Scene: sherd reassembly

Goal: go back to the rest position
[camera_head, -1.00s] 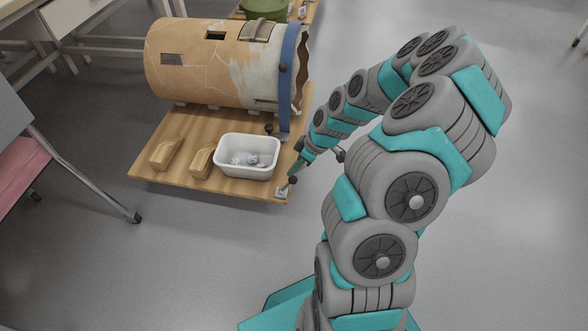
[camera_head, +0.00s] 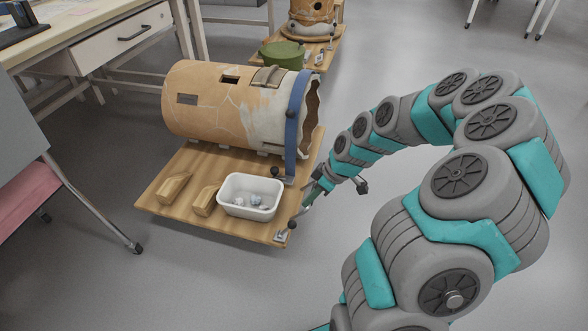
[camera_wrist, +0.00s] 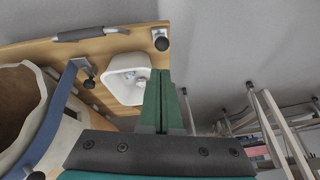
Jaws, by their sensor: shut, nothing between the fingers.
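My gripper (camera_head: 312,195) is shut and empty, at the right edge of the wooden board in the head view. In the wrist view its two green fingers (camera_wrist: 162,95) lie together with nothing between them. A large cracked orange-and-cream cylindrical vessel (camera_head: 215,108) lies on its side on the board, with a blue band (camera_head: 296,110) around its open, broken right end. A white tray (camera_head: 235,208) with small pale pieces sits in front of the vessel. It also shows in the wrist view (camera_wrist: 118,88), left of the fingers.
The wooden board (camera_head: 170,222) carries two wooden blocks (camera_head: 174,187) and small clamps (camera_head: 284,236). Behind it are a green bowl (camera_head: 283,54) and another vessel (camera_head: 312,12). Floor right of the board is open.

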